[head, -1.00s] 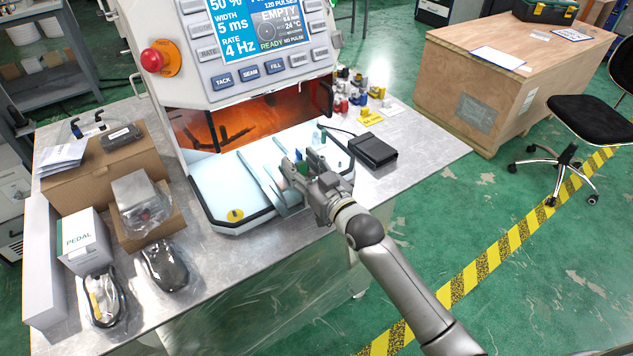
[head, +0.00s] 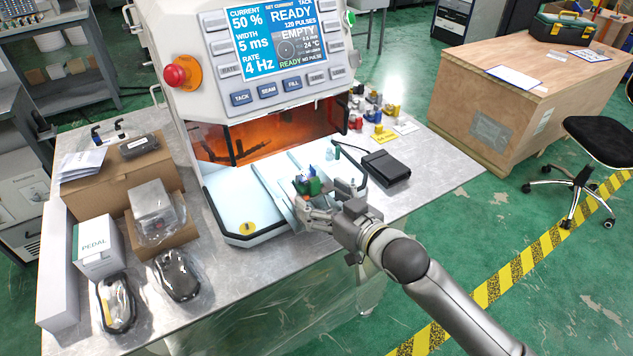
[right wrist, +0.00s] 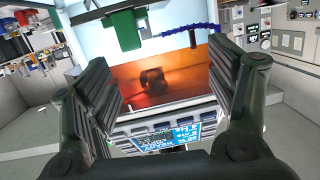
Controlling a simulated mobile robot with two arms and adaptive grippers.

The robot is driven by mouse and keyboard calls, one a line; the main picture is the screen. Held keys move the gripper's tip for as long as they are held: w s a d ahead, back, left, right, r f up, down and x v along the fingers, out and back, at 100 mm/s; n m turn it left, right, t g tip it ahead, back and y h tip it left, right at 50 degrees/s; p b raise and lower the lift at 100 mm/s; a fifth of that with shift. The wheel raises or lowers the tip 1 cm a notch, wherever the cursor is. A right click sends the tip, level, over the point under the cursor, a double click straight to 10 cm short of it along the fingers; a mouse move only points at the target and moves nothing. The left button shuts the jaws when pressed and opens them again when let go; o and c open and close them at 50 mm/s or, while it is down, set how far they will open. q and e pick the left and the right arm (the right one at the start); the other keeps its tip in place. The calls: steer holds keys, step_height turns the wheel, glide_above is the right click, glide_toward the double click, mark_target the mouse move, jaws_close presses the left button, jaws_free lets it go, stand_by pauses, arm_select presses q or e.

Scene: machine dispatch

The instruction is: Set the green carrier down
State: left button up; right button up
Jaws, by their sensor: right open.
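The green carrier (head: 312,186) stands at the right front of the welder's pale work shelf (head: 232,208), with small blue and reddish parts by it. It also shows at the top of the right wrist view (right wrist: 123,30), ahead of the fingers. My right gripper (head: 330,199) is open, its fingers spread just in front of and to the right of the carrier. In the right wrist view nothing is between its pads (right wrist: 165,85). Whether a finger still touches the carrier I cannot tell. My left gripper is not in view.
The welder's orange-lit chamber (head: 275,135) is behind the shelf. A black box (head: 386,167) lies to the right, with small coloured parts (head: 375,115) behind it.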

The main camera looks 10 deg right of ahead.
steer(key=w+d+r+g+h+p, duration=0.1)
steer(key=w+d+r+h+p, duration=0.1)
glide_toward(309, 175)
steer(key=w, duration=0.1)
steer(key=w+a, duration=0.1)
steer(key=w, duration=0.1)
steer(key=shift+a+f+m, duration=0.1)
steer(key=shift+a+m, duration=0.2)
steer(key=shift+m, duration=0.1)
steer(key=shift+w+a+p, duration=0.15)
steer(key=shift+w+p, duration=0.25)
steer(key=shift+p, duration=0.05)
steer(key=p+x, duration=0.1)
steer(key=x, duration=0.2)
steer(key=shift+a+f, duration=0.1)
steer(key=shift+a, duration=0.05)
steer(key=shift+w+a+f, duration=0.2)
steer(key=shift+w+f, duration=0.15)
steer(key=shift+w, duration=0.15)
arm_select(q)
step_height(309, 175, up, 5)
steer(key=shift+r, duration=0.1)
